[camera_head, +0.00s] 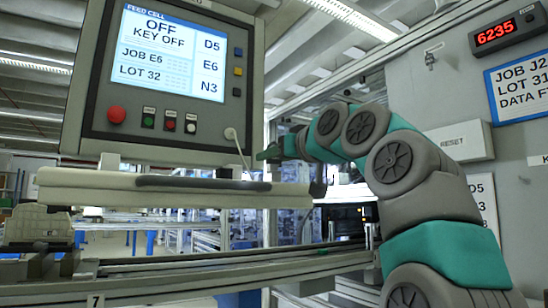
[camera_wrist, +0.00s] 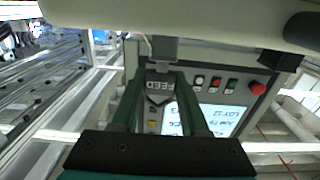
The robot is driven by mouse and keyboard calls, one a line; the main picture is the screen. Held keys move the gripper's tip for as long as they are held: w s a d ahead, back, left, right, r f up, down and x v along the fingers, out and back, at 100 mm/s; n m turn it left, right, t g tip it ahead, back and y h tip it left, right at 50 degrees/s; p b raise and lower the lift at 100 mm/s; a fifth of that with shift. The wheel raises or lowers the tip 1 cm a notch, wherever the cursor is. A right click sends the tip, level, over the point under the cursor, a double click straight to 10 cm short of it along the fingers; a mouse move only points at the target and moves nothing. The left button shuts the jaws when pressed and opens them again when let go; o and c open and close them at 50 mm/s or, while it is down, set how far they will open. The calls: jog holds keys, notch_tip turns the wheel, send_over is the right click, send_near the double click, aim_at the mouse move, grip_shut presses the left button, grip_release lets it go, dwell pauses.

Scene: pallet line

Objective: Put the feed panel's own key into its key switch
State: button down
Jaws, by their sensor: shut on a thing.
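My gripper (camera_wrist: 160,86) is shut on a dark tag lettered FEED (camera_wrist: 160,90), which appears upside down in the wrist view. A small grey piece (camera_wrist: 162,50) shows just beyond the tag; I cannot tell if it is the key's metal. In the head view my gripper (camera_head: 268,154) is at the lower right edge of the feed panel (camera_head: 92,100), above the ledge. The panel's screen (camera_head: 165,50) reads OFF, KEY OFF, JOB E6, LOT 32. A pale round fitting (camera_head: 230,133) with a cord is at its lower right. I cannot make out the key switch's slot.
A cream ledge (camera_head: 110,190) with a dark handle juts below the panel. A red button (camera_head: 116,115) and several small buttons line the panel's bottom. A RESET box (camera_head: 460,140) and a red counter reading 6235 (camera_head: 495,31) are at right. A rail (camera_head: 190,263) runs below.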

jog(key=shift+f+b, duration=0.5)
jog(key=shift+f, duration=0.05)
dwell(0.9)
grip_release()
dwell(0.6)
jog(key=shift+s+d, duration=0.15)
dwell(0.8)
jog(key=b+v, duration=0.2)
jog(key=v, duration=0.5)
jog(key=shift+s+d+b, duration=0.15)
jog(key=shift+s+b, duration=0.1)
jog(key=shift+b, duration=0.05)
dwell(1.3)
dwell(0.4)
